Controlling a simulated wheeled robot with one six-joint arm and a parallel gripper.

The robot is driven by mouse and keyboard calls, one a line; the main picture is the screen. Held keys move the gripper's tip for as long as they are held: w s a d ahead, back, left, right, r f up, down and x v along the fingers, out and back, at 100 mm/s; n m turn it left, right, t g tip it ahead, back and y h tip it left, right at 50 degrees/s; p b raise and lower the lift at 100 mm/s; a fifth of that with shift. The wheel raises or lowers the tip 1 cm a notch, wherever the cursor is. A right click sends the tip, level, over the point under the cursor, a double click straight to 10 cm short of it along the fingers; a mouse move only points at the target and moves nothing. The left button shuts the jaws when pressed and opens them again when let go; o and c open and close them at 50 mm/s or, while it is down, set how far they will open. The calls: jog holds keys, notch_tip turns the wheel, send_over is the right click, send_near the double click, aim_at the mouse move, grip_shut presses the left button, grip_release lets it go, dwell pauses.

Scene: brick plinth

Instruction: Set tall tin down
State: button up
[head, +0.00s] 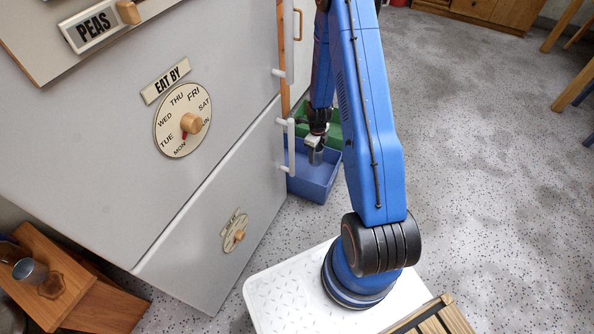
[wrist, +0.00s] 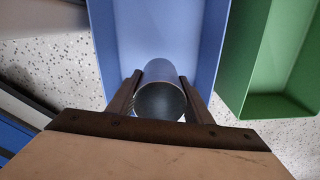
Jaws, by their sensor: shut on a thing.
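My gripper (wrist: 160,100) is shut on the tall tin (wrist: 160,104), a plain silver-grey cylinder, with one finger on each side of it. In the wrist view the tin's round end faces the camera and the blue bin (wrist: 107,50) lies beyond it. In the head view the tin (head: 316,157) hangs below my gripper (head: 316,143), over or inside the blue bin (head: 315,188). I cannot tell whether its lower end touches the bin floor.
A green bin (head: 334,130) stands beside the blue one, and also shows in the wrist view (wrist: 280,106). A grey cabinet (head: 205,225) with dials and white handles is close on the left. A small metal cup (head: 30,271) stands on a wooden step.

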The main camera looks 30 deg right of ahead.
jog(key=shift+s+d+f+m, duration=0.1)
jog(key=shift+s+f+m, duration=0.2)
jog(key=shift+m, duration=0.6)
jog(key=shift+f, duration=0.25)
send_over(314, 176)
jog(key=shift+f, duration=4.85)
jog(key=shift+f, duration=0.15)
jog(key=o, duration=1)
jog(key=shift+c, duration=0.2)
jog(key=shift+o, duration=0.3)
notch_tip(314, 176, up, 12)
jog(key=shift+r, duration=0.15)
